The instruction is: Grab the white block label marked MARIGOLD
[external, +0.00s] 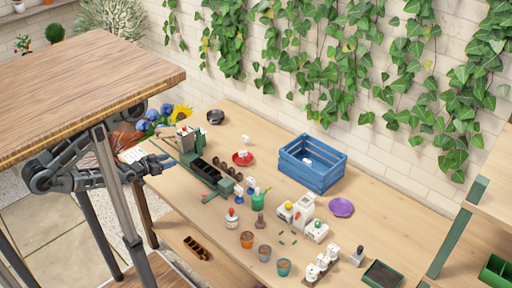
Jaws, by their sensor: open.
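Small white pieces that could be block labels show in the external view, but no lettering is readable, so I cannot tell which is marked MARIGOLD. One white piece (243,154) is at the red saucer (236,161), and another white piece (307,161) is inside the blue crate (313,176). Further small white pieces (251,181) stand near the green cup. My gripper (167,161) is at the left end of the workbench, beside the green tool stand. It is open, small in the picture, and appears empty.
A wooden tabletop (90,65) covers the upper left, above my arm. Bare wood lies left of the crate.

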